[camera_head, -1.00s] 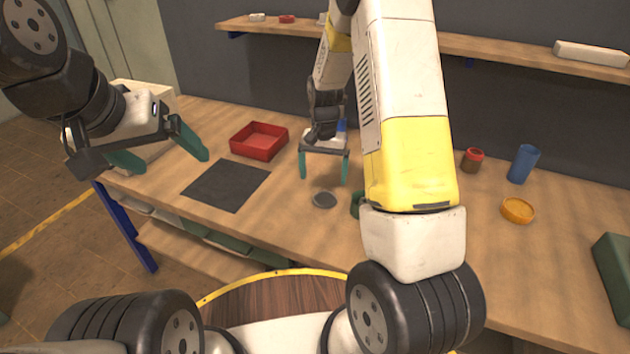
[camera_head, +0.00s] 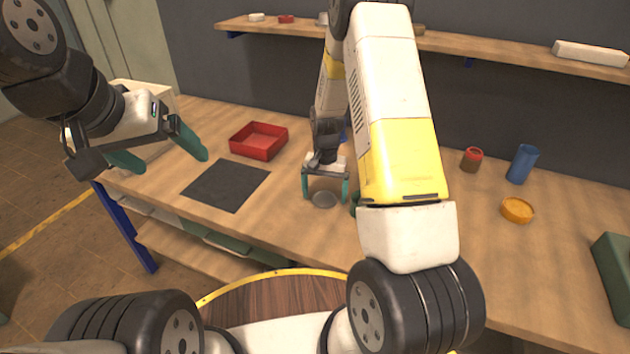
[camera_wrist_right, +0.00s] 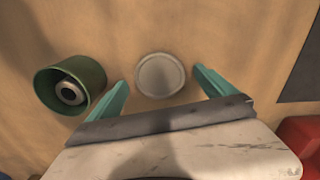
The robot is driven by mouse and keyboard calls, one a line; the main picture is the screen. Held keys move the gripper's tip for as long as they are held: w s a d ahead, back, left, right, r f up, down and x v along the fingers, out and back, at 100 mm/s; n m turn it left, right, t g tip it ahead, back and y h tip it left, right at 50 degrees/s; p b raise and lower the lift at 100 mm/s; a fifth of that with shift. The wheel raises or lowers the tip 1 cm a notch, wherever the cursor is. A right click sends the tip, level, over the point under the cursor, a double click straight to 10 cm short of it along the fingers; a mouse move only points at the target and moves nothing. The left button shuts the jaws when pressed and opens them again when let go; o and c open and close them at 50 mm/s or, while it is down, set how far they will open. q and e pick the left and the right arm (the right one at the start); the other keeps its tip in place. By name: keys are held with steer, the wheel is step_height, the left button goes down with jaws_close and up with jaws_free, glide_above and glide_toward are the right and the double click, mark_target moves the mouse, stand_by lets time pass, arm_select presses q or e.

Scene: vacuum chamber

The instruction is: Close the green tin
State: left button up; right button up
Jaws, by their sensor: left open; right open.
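The green tin (camera_wrist_right: 71,85) stands on the table without a lid, and a grey ring-shaped object lies inside it. In the head view only a sliver of the tin (camera_head: 354,203) shows beside my right arm. A round grey lid (camera_wrist_right: 160,75) lies flat on the table, apart from the tin; it also shows in the head view (camera_head: 324,199). My right gripper (camera_head: 325,198) is open, with its fingers on either side of the lid; whether they touch it I cannot tell. My left gripper (camera_head: 166,160) is open and empty above the table's left end.
A dark mat (camera_head: 226,185) and a red tray (camera_head: 258,141) lie left of the lid. A shelf (camera_head: 480,47) runs along the back wall.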

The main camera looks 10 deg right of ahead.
mark_target(324, 198)
steer(key=c, duration=1.4)
steer(key=shift+r, duration=0.1)
steer(key=shift+r, duration=0.5)
step_height(324, 198, up, 2)
steer(key=shift+r, duration=0.15)
steer(key=s, duration=0.5)
steer(key=s+a+r, duration=0.1)
steer(key=s, duration=1)
steer(key=shift+a+r, duration=0.25)
steer(key=shift+a, duration=0.1)
